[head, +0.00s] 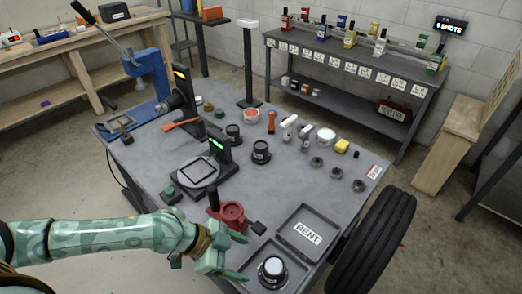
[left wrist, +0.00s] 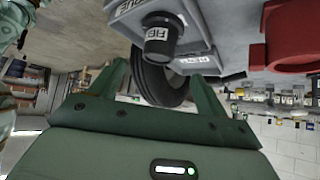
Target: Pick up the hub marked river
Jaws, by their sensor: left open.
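Black hubs with white labels stand on the grey workbench (head: 320,200): one (head: 233,133) near the middle, another (head: 261,151) just in front of it. Their labels are too small to read, so I cannot tell which is marked river. A third hub (head: 272,270) stands in the front tray. It also shows in the left wrist view (left wrist: 160,38), upside down, its label seeming to begin "FIE". My left gripper (head: 243,257) is open and empty beside this tray; its fingers also show in the left wrist view (left wrist: 158,78). My right gripper is not in view.
A red fixture (head: 232,213) stands close behind my left gripper. The tray marked BENT (head: 306,238) looks empty. A tyre (head: 372,242) stands at the bench's right edge. A gauge stand with a green display (head: 218,158) and blue press (head: 150,70) rise at left.

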